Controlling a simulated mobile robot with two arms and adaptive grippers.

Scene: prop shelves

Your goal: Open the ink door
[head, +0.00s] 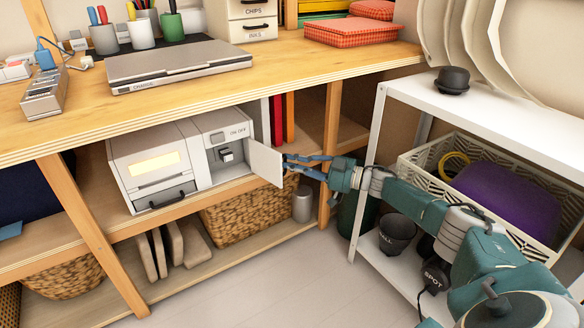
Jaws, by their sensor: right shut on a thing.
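A white machine (152,163) with a lit yellow panel stands on the shelf under the wooden worktop. Its right-hand unit has an ON OFF label and an open recess (226,156) with a small grey part inside. The white ink door (265,163) is swung out to the right of this recess, standing open. My right gripper (287,167), with blue fingers, comes in from the right and is shut on the door's outer edge. The fingertips are partly hidden by the door. My left gripper is out of view.
A wooden post (332,118) stands just behind my right gripper. A white shelf unit (490,112) with a patterned crate (423,162) stands on the right. A wicker basket (245,215) and a grey canister (302,204) sit below the machine. The floor in front is clear.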

